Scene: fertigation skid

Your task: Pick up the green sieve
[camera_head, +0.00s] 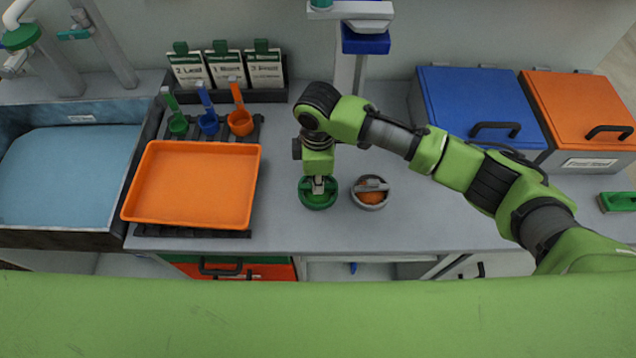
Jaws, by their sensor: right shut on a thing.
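The green sieve (307,202) is a small round dish on the grey worktop, left of a second sieve. My right gripper (318,187) is directly above it, pointing down, and is shut on the sieve. The gripper and wrist hide part of the sieve's middle. I cannot tell from this view whether the sieve is clear of the worktop. My left gripper is not in view.
A grey sieve with orange inside (371,197) stands close on the right. An orange tray (192,185) lies at left, with green, blue and orange scoops (239,122) behind it. Blue (468,100) and orange-lidded (580,105) boxes stand at right.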

